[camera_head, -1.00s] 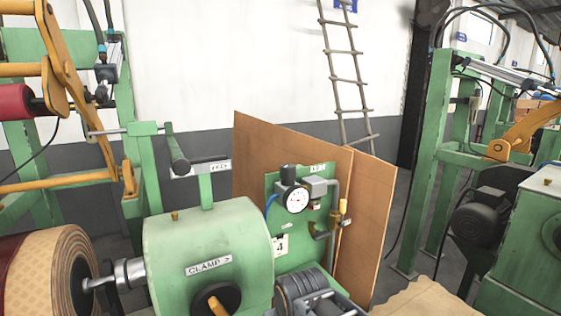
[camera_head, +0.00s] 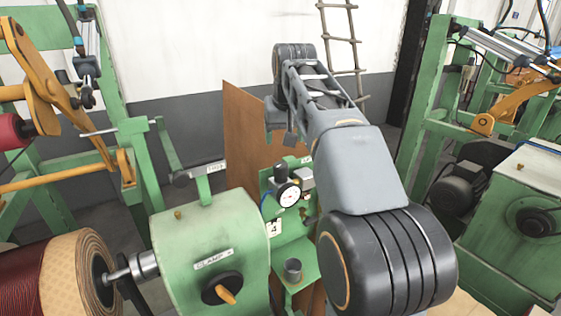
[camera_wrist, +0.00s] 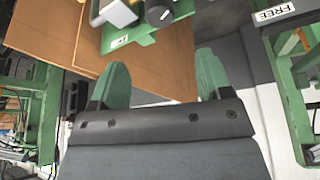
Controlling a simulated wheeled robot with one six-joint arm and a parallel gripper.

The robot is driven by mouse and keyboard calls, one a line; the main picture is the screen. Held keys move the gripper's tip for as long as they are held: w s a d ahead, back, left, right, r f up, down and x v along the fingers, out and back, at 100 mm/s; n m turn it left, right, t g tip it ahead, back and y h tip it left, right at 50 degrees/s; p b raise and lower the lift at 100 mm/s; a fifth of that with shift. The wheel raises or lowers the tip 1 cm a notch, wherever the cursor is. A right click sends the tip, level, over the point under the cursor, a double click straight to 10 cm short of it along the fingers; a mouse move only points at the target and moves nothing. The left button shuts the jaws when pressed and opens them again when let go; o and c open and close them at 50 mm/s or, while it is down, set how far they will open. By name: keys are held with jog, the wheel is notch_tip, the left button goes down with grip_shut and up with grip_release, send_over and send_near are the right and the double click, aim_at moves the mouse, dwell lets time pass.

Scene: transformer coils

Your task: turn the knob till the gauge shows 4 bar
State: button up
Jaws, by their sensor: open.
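The round white gauge (camera_head: 287,195) is on a green panel in the head view. Its needle is too small to read. The black knob (camera_head: 281,173) is on top of the regulator, just above the gauge. In the wrist view the knob (camera_wrist: 159,13) shows at the top edge as a dark round cap with a white mark, beside a pale grey block (camera_wrist: 118,12). My gripper (camera_wrist: 163,78) has two green fingers spread wide with nothing between them. The knob is beyond the fingertips, apart from them. In the head view my arm rises right of the gauge, and the fingers are hard to make out.
Brown boards (camera_head: 243,135) stand behind the panel. A green clamp housing (camera_head: 212,240) with a black and orange handle is to its left, beside a large coil (camera_head: 60,280). A green shelf with a grey cylinder (camera_head: 292,268) is below. Green machine frames stand at right.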

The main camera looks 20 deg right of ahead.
aim_at(281, 164)
jog(key=p+x, duration=0.1)
jog(key=x, duration=1.1)
jog(key=shift+w+f, duration=0.1)
jog(key=shift+f, duration=0.05)
jog(key=c, duration=0.9)
